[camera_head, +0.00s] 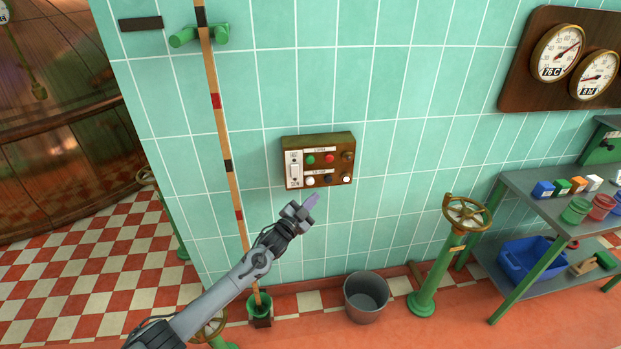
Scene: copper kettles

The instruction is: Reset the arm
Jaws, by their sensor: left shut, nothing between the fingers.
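My left arm comes in from the bottom left and reaches up toward the tiled wall. My left gripper (309,204) is shut and empty, its fingertips just below a control box (290,142) on the wall. The box has green, red, white and dark buttons and a white switch at its left side. In this view the fingertips appear apart from the buttons, but the exact gap to the wall cannot be told. My right gripper is not in view.
A wooden pole (223,140) with coloured bands stands left of the box. A grey bucket (366,303) and a green valve post (437,268) stand on the floor. A metal shelf (526,186) with small containers is at the right. Two gauges hang above it.

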